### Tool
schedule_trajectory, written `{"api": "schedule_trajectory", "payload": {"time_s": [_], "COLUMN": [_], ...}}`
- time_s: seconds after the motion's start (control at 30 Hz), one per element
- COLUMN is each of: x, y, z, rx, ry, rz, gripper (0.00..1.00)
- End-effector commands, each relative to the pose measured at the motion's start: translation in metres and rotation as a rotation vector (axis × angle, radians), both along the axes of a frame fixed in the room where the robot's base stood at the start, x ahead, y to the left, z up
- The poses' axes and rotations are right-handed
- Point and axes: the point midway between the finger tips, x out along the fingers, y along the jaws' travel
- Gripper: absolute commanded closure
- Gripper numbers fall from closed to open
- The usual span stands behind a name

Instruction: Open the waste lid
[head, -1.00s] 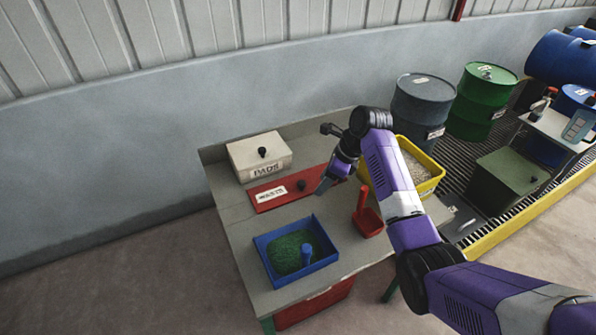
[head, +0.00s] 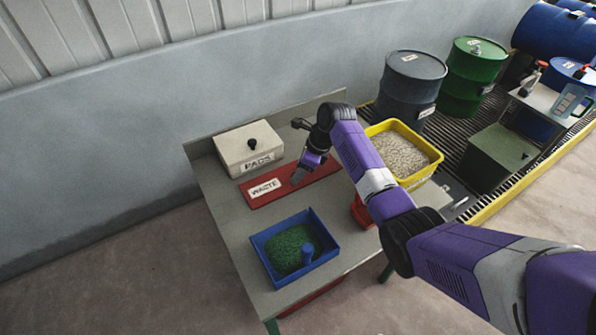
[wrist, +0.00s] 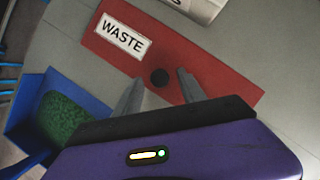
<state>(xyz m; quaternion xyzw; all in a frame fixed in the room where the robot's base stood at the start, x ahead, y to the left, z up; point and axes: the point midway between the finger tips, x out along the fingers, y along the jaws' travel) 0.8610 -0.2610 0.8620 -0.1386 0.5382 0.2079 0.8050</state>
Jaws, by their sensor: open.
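The waste lid (head: 264,198) is a flat red panel with a white WASTE label, lying on the grey bench. I cannot tell whether the fingers reach down to the knob's height. In the head view my gripper (head: 298,180) is over the right half of the lid and hides the knob.
A PADS box (head: 237,143) stands behind the lid. A blue tray (head: 263,238) with green granules sits in front. A yellow bin (head: 436,158) of pale granules and a partly hidden red scoop (head: 361,212) are to the right.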

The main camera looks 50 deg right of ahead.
Motion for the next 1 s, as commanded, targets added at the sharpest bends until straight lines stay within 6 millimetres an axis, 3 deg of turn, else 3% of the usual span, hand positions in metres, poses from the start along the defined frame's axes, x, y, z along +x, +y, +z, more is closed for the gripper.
{"api": "schedule_trajectory", "payload": {"time_s": [0.37,0.6,1.0], "x": [0.0022,0.0021,0.002], "y": [0.0013,0.0013,0.0014], "z": [-0.0066,-0.0065,-0.0065], "rx": [0.0,0.0,0.0], "ry": [0.0,0.0,0.0], "rz": [0.0,0.0,0.0], "gripper": [0.52,0.99,1.0]}}
